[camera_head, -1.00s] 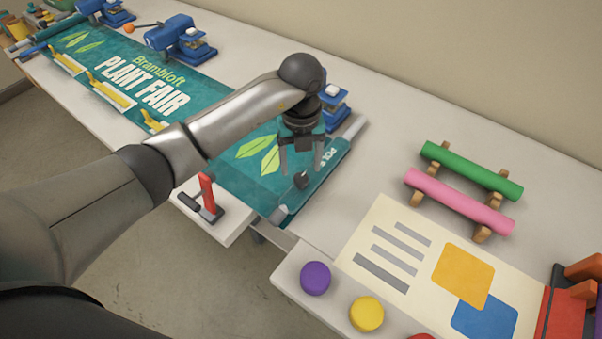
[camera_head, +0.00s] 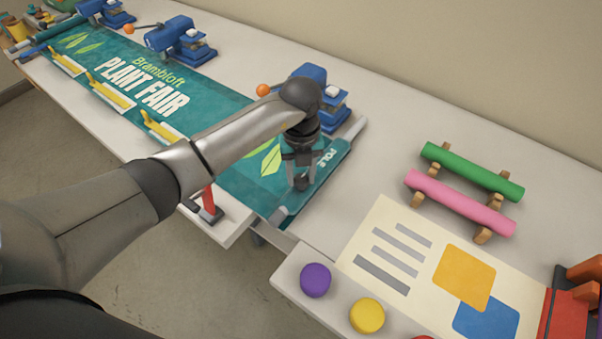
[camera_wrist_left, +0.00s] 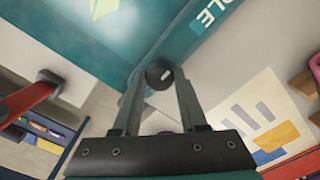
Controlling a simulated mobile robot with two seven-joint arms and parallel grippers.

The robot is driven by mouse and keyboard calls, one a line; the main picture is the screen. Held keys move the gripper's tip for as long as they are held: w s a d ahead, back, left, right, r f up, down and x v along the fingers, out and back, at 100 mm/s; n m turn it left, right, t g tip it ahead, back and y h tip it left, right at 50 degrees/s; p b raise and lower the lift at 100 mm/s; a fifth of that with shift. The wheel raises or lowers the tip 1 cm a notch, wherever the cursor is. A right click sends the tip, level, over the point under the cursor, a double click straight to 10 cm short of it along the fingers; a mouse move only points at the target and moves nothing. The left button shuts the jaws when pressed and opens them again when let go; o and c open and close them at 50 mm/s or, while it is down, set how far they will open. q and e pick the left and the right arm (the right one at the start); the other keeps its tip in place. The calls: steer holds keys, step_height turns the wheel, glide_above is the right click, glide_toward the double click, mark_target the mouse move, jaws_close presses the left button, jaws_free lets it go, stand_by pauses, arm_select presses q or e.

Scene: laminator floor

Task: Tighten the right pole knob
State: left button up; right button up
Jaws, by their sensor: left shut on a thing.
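The teal banner (camera_head: 205,95) lies along the table, with a sleeve marked POLE (camera_head: 326,162) at its right end. A pale pole end (camera_head: 356,128) sticks out at the sleeve's far end. The dark round knob (camera_wrist_left: 159,74), with a small white mark on top, sits at the sleeve's edge in the left wrist view. My left gripper (camera_head: 301,185) is shut on the knob; its two fingertips lie either side of it in the left wrist view. In the head view the fingers mostly hide the knob. My right gripper is not in view.
A blue clamp-like device (camera_head: 322,92) with an orange ball handle stands behind my wrist. A red-handled tool (camera_head: 209,205) is at the front edge, partly behind my arm. Green (camera_head: 470,170) and pink (camera_head: 458,202) rolls rest on wooden supports at right. Bare table lies between.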

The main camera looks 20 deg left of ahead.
arm_select(q)
jaws_close()
steer(key=shift+m, duration=0.3)
steer(key=m, duration=0.2)
steer(key=shift+m+b, duration=0.4)
steer(key=m+b, duration=0.1)
steer(key=m, duration=0.2)
steer(key=shift+m, duration=0.3)
steer(key=m+b, duration=0.2)
steer(key=m, duration=0.3)
steer(key=shift+b, duration=0.4)
steer(key=m+b, duration=0.2)
steer(key=m, duration=0.3)
steer(key=shift+m+b, duration=0.4)
steer(key=o, duration=0.7)
jaws_free()
